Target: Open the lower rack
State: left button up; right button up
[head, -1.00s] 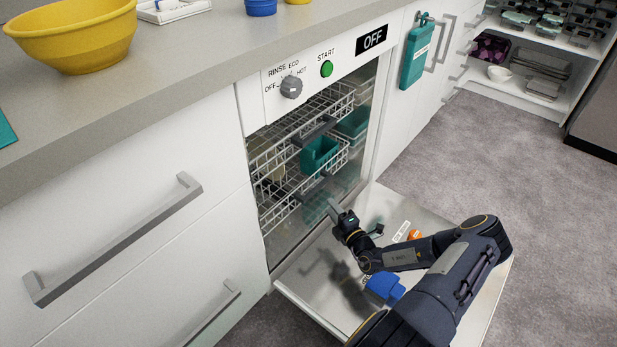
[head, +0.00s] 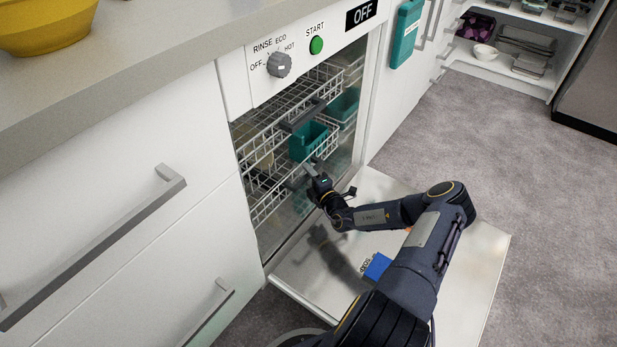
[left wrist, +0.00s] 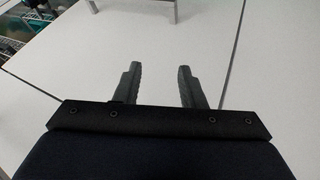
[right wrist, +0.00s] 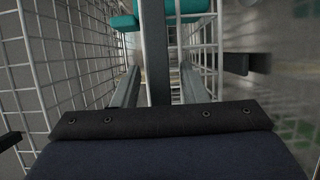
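The lower rack (head: 262,208) is a white wire basket inside the dishwasher, behind the lowered door (head: 335,285). My right gripper (head: 310,172) is at the front of this rack and covers most of its handle in the head view. In the right wrist view a grey bar (right wrist: 154,50), seemingly the rack's handle, stands between the fingers of my right gripper (right wrist: 157,85). Gaps show beside the bar, so the fingers look open around it. My left gripper (left wrist: 158,80) is open and empty in front of white cabinet fronts; it is outside the head view.
The upper rack has a dark handle (head: 303,115) above my right gripper. A teal container (head: 308,141) sits among the racks. A blue object (head: 377,267) is on the open door. A drawer handle (head: 120,235) juts out at left. Carpet at right is clear.

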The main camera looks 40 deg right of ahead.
jog(key=shift+c, duration=0.5)
grip_shut()
jog(key=shift+s, duration=0.1)
